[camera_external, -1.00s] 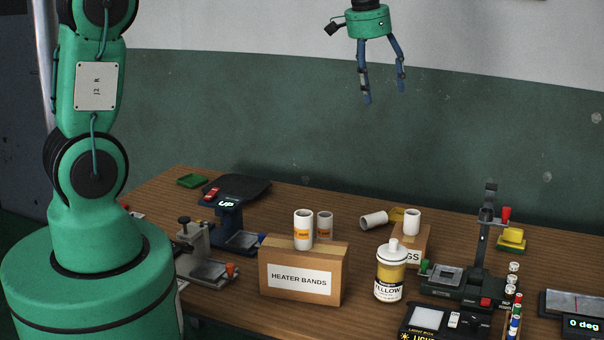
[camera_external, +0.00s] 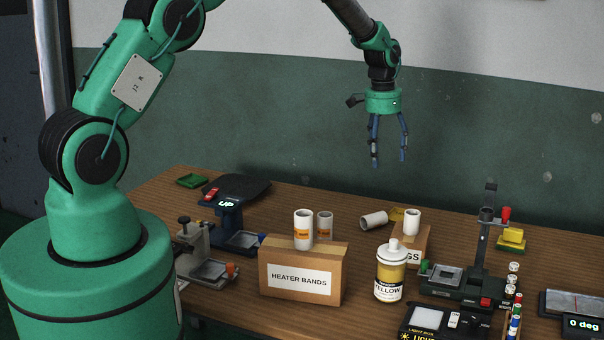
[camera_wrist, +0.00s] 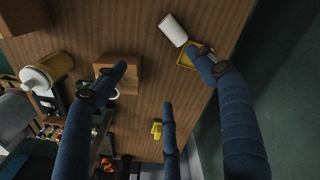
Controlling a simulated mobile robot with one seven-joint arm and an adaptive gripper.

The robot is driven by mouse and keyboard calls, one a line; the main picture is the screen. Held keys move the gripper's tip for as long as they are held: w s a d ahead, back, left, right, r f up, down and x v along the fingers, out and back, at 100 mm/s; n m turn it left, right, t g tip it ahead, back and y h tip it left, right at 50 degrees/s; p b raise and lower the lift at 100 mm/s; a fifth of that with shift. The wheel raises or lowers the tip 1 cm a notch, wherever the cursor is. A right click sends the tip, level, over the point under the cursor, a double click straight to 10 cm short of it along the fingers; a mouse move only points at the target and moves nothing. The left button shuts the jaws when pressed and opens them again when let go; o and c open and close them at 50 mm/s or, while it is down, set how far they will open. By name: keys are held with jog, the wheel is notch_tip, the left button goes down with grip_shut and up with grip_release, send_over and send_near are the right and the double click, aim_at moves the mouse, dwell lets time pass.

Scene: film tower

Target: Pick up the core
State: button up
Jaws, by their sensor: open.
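Several white tubes that could be the core are in view. One plain tube lies on its side on the table (camera_external: 373,220), and in the wrist view (camera_wrist: 173,30) it lies beside a yellow tray (camera_wrist: 183,60). Another plain tube (camera_external: 412,221) stands upright on a small cardboard box (camera_external: 418,252), partly hidden by a finger in the wrist view. A tube with an orange label (camera_external: 303,229) stands at the heater bands box, with a similar one (camera_external: 325,225) behind it. My gripper (camera_external: 389,162) is open and empty, pointing down, well above the lying tube and the small box.
The heater bands box (camera_external: 302,273) and a yellow-labelled bottle (camera_external: 391,274) stand in front. A device with an upright post (camera_external: 481,250) is to the right. A light box (camera_external: 437,320) is at the front edge. Scales stand at the left. The green wall is behind the table.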

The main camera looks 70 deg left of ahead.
send_over(375, 216)
notch_tip(375, 216, down, 8)
jog(key=shift+w+a+g, duration=0.15)
jog(key=shift+a+g, duration=0.15)
jog(key=shift+a, duration=0.05)
jog(key=f, duration=0.8)
jog(key=shift+d+f, duration=0.2)
jog(key=shift+f, duration=0.15)
jog(key=shift+d+f, duration=0.1)
jog(key=shift+f, duration=2.4)
